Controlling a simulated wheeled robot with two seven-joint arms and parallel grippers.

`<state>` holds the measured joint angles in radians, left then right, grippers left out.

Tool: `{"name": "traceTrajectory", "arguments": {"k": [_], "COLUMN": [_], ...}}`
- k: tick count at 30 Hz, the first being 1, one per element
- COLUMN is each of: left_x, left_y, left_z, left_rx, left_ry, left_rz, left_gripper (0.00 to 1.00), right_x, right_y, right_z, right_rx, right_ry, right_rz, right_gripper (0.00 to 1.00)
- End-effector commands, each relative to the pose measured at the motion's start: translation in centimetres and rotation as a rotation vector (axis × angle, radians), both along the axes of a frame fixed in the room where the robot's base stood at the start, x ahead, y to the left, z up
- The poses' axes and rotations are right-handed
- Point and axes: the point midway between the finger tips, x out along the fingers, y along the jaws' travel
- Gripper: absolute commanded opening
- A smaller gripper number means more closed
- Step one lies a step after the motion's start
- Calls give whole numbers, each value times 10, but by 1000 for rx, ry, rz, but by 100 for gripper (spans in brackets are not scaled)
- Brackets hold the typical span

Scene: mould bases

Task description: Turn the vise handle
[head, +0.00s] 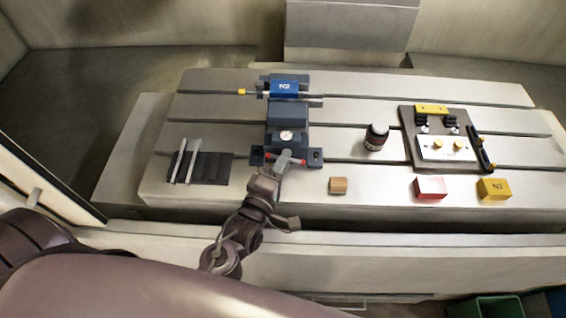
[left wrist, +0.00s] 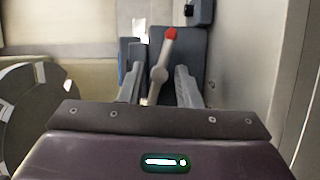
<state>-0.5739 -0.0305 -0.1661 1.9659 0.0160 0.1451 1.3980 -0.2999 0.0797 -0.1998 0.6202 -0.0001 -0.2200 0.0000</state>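The dark blue-grey vise (head: 287,117) stands on the slotted table, with a blue block marked N2 (head: 285,88) at its far end and a round dial on top. Its handle (head: 299,161), a bar with red ends, is at the near end. My left gripper (head: 286,163) is at the handle and covers part of it. In the left wrist view the handle (left wrist: 163,62), pale with a red tip, stands slightly tilted between the fingers of my left gripper (left wrist: 158,82). The fingers are open, with gaps visible on both sides. My right gripper is not in view.
Left of the vise lies a dark pad with metal bars (head: 187,162).

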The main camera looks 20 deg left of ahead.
Motion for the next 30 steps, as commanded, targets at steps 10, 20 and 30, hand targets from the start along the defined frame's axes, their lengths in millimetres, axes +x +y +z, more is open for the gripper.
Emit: {"name": "traceTrajectory", "arguments": {"k": [10, 20, 30], "left_x": [-1, -45, -77], "left_y": [0, 4, 8], "left_z": [0, -3, 1], "left_rx": [0, 0, 0], "left_ry": [0, 4, 1], "left_rz": [-1, -2, -1], "left_gripper": [38, 38, 38], "right_x": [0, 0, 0], "right_y": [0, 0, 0], "right_z": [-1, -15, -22], "right_rx": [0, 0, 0], "right_ry": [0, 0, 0], "right_rz": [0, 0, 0], "right_gripper": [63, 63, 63]}}
